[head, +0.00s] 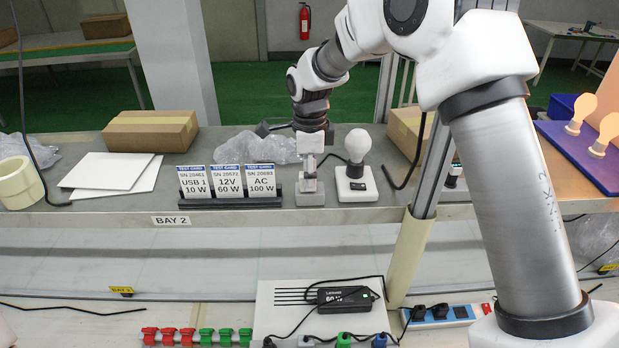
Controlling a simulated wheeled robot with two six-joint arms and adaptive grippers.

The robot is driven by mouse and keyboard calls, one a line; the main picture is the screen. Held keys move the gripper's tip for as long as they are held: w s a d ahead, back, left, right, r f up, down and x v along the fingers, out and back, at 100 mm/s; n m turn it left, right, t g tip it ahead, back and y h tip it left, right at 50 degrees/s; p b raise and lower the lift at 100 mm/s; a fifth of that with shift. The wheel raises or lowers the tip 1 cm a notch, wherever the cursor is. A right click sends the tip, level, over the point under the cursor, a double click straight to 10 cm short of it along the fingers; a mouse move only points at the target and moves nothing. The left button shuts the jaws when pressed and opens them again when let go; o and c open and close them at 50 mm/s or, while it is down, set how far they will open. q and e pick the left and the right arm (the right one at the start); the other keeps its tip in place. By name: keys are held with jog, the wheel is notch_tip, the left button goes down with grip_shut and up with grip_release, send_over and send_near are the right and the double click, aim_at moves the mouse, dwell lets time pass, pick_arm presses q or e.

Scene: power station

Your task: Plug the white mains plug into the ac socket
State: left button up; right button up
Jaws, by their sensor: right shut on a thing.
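My right gripper (309,172) points straight down at the shelf, just left of a lamp. It is shut on a small pale thing above a grey block (309,198). This looks like the white mains plug, but the fingers hide most of it. The fingertips are close to or touching the block; I cannot tell which. I cannot make out the ac socket for certain. A card (262,182) reading "AC 100 W" stands in a black rack left of the gripper. My left gripper is not in view.
The lamp's white base (356,186) stands close right of the gripper. A cardboard box (152,131) and white sheets (107,171) lie left. Below are a black power adapter (343,299), a power strip (440,316) and several coloured connectors (206,336). A post rises right of the lamp.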

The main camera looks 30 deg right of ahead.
jog(key=shift+w+r+p, duration=0.1)
jog(key=shift+r+p, duration=0.25)
jog(key=shift+r, duration=2.65)
